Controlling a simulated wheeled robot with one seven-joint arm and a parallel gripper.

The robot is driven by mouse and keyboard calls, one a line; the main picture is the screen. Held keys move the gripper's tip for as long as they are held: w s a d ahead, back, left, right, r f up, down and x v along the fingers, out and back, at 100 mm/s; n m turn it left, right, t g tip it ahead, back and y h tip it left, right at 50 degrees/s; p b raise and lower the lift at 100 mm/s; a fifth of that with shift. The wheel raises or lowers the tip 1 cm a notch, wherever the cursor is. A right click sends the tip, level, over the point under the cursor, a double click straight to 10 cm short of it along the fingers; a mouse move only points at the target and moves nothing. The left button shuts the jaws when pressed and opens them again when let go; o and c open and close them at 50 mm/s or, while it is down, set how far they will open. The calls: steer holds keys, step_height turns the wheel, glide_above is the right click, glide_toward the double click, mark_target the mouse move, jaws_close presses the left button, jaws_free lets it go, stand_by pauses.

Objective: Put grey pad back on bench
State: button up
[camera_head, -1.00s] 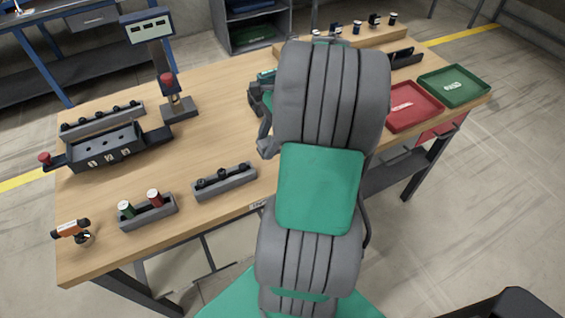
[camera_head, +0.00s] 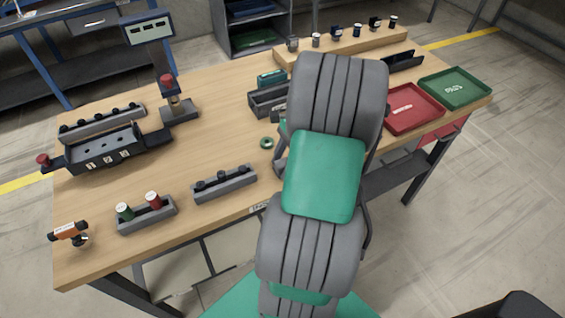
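I cannot make out a grey pad for certain in the head view. My own arm crosses the middle of the bench (camera_head: 225,135) and hides part of its top. My gripper is mostly hidden behind my arm. Only a small dark part (camera_head: 279,166) that may belong to it shows at the arm's left side, so its fingers and anything in them cannot be seen. A small green ring-shaped piece (camera_head: 267,143) lies on the bench just left of my arm.
A dark bin (camera_head: 268,102) stands behind the ring. A black numbered fixture (camera_head: 105,150) and a stand with a display (camera_head: 148,28) are at left. Grey racks (camera_head: 224,184) are at the front. A red tray (camera_head: 413,108) and a green tray (camera_head: 455,88) are at right.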

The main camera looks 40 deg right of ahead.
steer(key=shift+o, duration=1.3)
steer(key=shift+r, duration=0.1)
steer(key=p+v, duration=0.3)
steer(key=v, duration=0.9)
steer(key=w+a+r+n+h, duration=0.1)
steer(key=w+a+r+n, duration=0.15)
steer(key=a+n, duration=0.45)
steer(key=w+a+r+n+h, duration=0.1)
steer(key=w+a+r+n, duration=0.2)
steer(key=a, duration=0.7)
steer(key=s+a+n+t+h, duration=0.2)
steer(key=s+a+n, duration=0.1)
steer(key=a+n, duration=0.8)
steer(key=shift+s+f+t, duration=0.35)
steer(key=shift+s+t, duration=0.05)
